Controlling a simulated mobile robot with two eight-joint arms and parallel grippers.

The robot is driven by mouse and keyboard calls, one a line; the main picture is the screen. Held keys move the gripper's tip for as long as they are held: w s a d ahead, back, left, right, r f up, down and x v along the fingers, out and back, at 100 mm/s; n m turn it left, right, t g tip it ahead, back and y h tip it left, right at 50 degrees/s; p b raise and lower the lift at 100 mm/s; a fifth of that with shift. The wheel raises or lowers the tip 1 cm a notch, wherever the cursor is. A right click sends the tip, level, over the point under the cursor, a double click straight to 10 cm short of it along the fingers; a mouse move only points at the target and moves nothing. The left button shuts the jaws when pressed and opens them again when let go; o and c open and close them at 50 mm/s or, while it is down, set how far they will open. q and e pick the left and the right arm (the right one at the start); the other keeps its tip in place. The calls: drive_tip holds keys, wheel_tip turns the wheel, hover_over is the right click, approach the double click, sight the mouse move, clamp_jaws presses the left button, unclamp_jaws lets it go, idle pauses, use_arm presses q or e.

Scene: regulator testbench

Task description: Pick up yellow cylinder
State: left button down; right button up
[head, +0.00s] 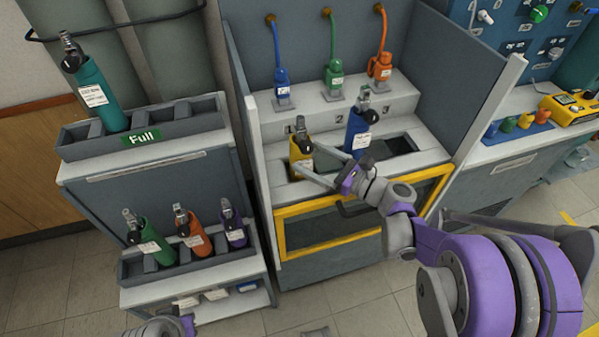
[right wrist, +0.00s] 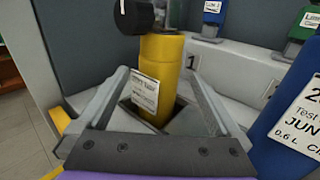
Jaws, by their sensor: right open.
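The yellow cylinder (head: 300,152) stands upright in the left bench slot, in front of number 1. It has a white label and a dark valve on top. In the right wrist view the yellow cylinder (right wrist: 160,75) is between the two fingers of my right gripper (right wrist: 158,100). That gripper, also in the head view (head: 312,167), is open, with a finger on each side of the cylinder; I cannot tell whether either touches it. The lower part of the cylinder is hidden in the slot. Of my left arm only a small part shows at the bottom edge; its fingers are out of view.
A blue cylinder (head: 357,133) stands in the slot to the right. Blue, green and orange regulators (head: 281,88) hang behind. Grey side walls (head: 487,85) flank the bench. A rack (head: 215,118) on the left holds several cylinders. The right slot (head: 395,147) is empty.

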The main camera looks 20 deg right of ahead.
drive_tip(key=x, duration=0.6)
drive_tip(key=shift+w+a, duration=0.25)
drive_tip(key=shift+w, duration=0.05)
drive_tip(key=shift+c, duration=0.2)
drive_tip(key=c, duration=1.5)
drive_tip(key=shift+r, duration=0.15)
wheel_tip(320, 180, up, 18)
drive_tip(key=p, duration=0.4)
hover_over(291, 147)
drive_tip(key=w, duration=0.2)
drive_tip(key=shift+d, duration=0.15)
drive_tip(key=shift+s, duration=0.1)
